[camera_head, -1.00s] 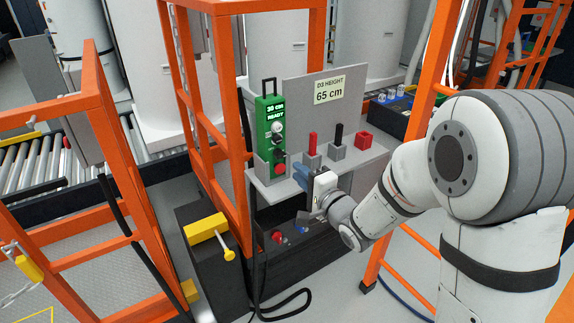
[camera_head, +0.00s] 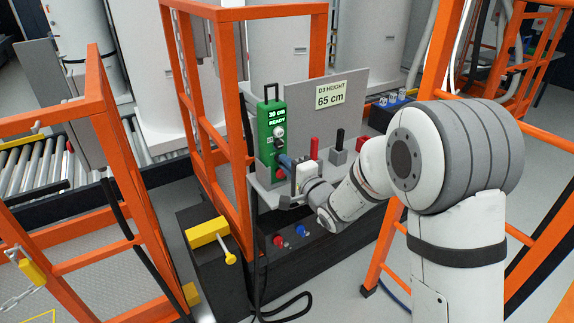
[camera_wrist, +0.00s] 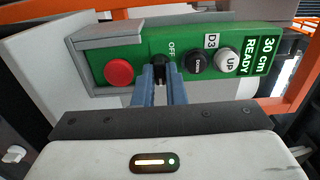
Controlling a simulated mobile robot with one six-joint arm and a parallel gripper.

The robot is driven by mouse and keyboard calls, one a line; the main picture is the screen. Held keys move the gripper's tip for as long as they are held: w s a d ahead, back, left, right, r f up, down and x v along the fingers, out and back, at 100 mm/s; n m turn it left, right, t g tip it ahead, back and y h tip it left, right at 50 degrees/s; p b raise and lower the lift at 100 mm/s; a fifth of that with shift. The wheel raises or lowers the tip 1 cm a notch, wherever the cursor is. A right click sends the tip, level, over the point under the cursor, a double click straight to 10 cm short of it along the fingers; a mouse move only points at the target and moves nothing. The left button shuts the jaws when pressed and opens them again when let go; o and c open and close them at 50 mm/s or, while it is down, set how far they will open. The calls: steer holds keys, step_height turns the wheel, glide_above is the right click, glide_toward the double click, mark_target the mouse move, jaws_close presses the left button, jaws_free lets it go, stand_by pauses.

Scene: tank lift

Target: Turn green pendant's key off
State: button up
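The green pendant (camera_head: 264,132) stands upright on the grey shelf, its display lit and reading READY. In the wrist view the pendant's green face (camera_wrist: 137,48) lies sideways, with a red button, a black key switch (camera_wrist: 160,62) beside the word OFF, a black DOWN button and a white UP button. My gripper (camera_wrist: 159,72) has its two blue fingers apart at the key, one on each side. Whether they touch it cannot be told. In the head view my gripper (camera_head: 284,161) is in front of the pendant's lower part and partly hides the key area.
A grey panel with a D3 HEIGHT 65 cm sign (camera_head: 330,93) stands behind the shelf (camera_head: 270,197). Red and black handles (camera_head: 338,140) stand right of the pendant. Orange frames (camera_head: 216,180) flank the shelf. A yellow block (camera_head: 206,229) is at lower left.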

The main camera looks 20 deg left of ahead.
jaws_close()
steer(key=shift+f+n+b, duration=0.15)
steer(key=shift+n+b, duration=0.15)
steer(key=shift+b, duration=0.25)
steer(key=shift+f+n+b, duration=0.1)
steer(key=shift+n+b, duration=0.9)
steer(key=shift+b, duration=0.25)
steer(key=n+b, duration=0.3)
steer(key=shift+b, duration=0.35)
steer(key=n+b, duration=0.3)
steer(key=n, duration=0.1)
steer(key=n+b, duration=0.4)
steer(key=shift+n, duration=0.3)
steer(key=shift+n+b, duration=1.4)
steer(key=shift+n, duration=0.4)
steer(key=shift+r, duration=0.2)
